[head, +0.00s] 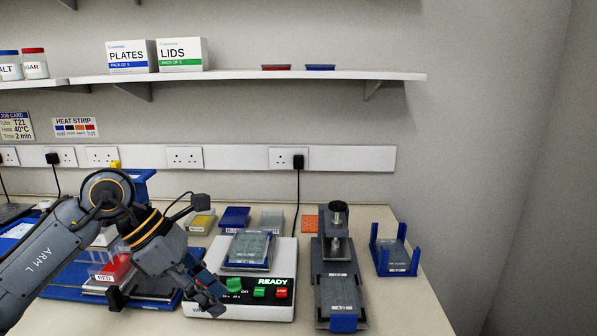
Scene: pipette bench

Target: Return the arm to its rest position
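My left arm, marked "ARM L", comes in from the left over the bench. My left gripper (206,290) points down and to the right, in front of the left part of the white machine with the "READY" display (272,281). Its fingers overlap in this view, so I cannot tell whether they are open or shut, or whether they touch the machine. No held object is visible in it. My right gripper is not in view.
A plate (249,248) sits on the white machine. A dark grey device (337,262) stands to its right, then a blue-sided holder (396,255). A red-labelled rack (109,268) is partly behind my arm. A shelf (240,77) runs above.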

